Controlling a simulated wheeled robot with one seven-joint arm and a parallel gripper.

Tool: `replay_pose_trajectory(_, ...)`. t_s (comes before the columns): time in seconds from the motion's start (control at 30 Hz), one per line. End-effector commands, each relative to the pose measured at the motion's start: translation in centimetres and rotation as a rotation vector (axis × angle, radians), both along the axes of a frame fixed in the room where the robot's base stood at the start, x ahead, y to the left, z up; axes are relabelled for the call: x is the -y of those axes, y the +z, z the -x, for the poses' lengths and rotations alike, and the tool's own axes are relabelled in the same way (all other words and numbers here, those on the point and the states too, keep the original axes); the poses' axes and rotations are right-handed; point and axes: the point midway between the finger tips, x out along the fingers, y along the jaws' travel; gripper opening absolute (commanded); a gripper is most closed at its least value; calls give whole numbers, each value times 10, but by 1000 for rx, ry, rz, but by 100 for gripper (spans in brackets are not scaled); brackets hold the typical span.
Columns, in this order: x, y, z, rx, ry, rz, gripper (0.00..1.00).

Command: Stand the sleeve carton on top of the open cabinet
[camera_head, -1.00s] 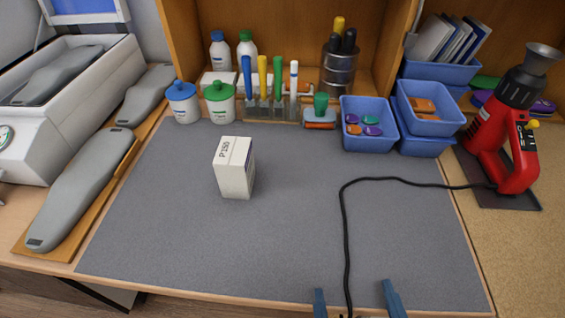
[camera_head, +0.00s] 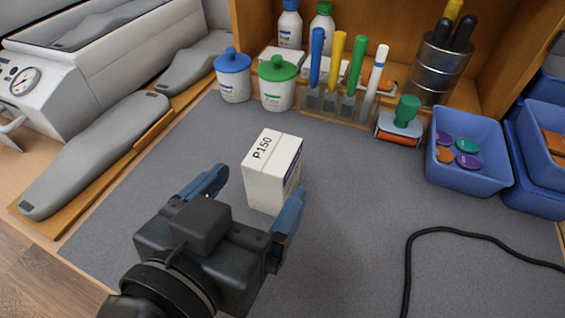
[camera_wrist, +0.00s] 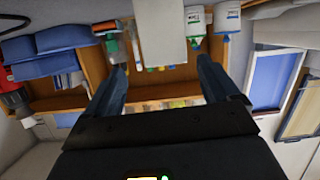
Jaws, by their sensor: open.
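The sleeve carton (camera_head: 268,178), a white box marked P150, stands upright on the grey mat. My gripper (camera_head: 258,186) is open just in front of it, with the blue fingers reaching towards its left and right sides. The right finger overlaps the carton's lower right edge in the head view; I cannot tell whether it touches. In the wrist view the carton (camera_wrist: 160,28) lies beyond the spread fingertips (camera_wrist: 162,66), between their lines. The open wooden cabinet (camera_head: 249,30) stands at the back of the bench; its top is out of the head view.
Blue-lidded (camera_head: 233,78) and green-lidded jars (camera_head: 277,88), a rack of coloured tools (camera_head: 340,105) and a stamp-like roller (camera_head: 400,122) stand behind the carton. Blue bins (camera_head: 468,165) are at right. A black cable (camera_head: 408,265) crosses the mat. Grey lasts (camera_head: 95,150) lie left.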

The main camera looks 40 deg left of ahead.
Motion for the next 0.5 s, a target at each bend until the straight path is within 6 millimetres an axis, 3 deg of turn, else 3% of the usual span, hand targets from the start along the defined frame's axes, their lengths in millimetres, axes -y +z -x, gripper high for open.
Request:
replay_pose_trajectory(0.17,-11,7,9,-10,-18,-33,88)
replay_pose_trajectory(0.5,-16,0,-21,-11,-22,-31,88)
